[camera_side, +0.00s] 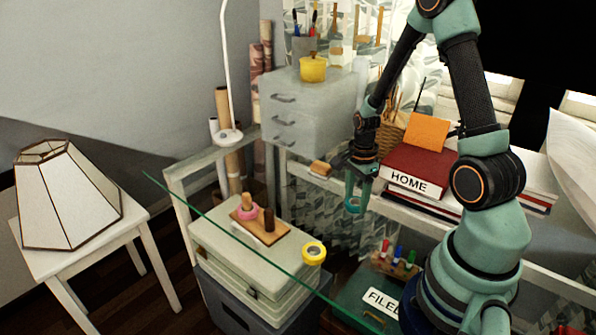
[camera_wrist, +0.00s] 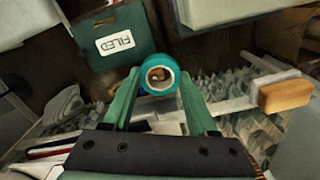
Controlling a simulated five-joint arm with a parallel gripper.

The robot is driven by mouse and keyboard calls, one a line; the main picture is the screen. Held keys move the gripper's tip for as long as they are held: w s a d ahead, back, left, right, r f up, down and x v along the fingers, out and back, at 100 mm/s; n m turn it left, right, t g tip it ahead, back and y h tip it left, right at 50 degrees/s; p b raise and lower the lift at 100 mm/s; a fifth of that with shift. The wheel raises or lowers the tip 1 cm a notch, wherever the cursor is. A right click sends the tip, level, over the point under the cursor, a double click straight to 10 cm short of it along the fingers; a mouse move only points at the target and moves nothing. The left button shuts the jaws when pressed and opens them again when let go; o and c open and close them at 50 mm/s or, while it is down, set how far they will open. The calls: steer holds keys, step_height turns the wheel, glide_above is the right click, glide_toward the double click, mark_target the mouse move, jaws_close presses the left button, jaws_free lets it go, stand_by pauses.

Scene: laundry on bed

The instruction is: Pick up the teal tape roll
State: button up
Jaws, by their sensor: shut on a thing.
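The teal tape roll (camera_side: 354,207) is held at the tips of my gripper (camera_side: 357,187) in the side view. In the wrist view the roll (camera_wrist: 157,91) sits between the two green fingers of my gripper (camera_wrist: 159,82), with its round hole facing the camera. The fingers press on it from both sides. In the side view the roll hangs in the air above the glass desk, apart from the other things.
A yellow tape roll (camera_side: 314,252) and a wooden peg board (camera_side: 258,225) with a pink roll are at the left. Red HOME book (camera_side: 413,170) and a wooden block (camera_side: 320,169) are behind.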

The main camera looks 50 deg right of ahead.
steer(key=shift+r, duration=0.15)
step_height(320, 180, up, 19)
steer(key=n, duration=0.9)
glide_above(269, 212)
step_height(269, 212, down, 7)
steer(key=shift+w+f, duration=0.1)
steer(key=shift+f, duration=0.15)
steer(key=shift+f, duration=3.4)
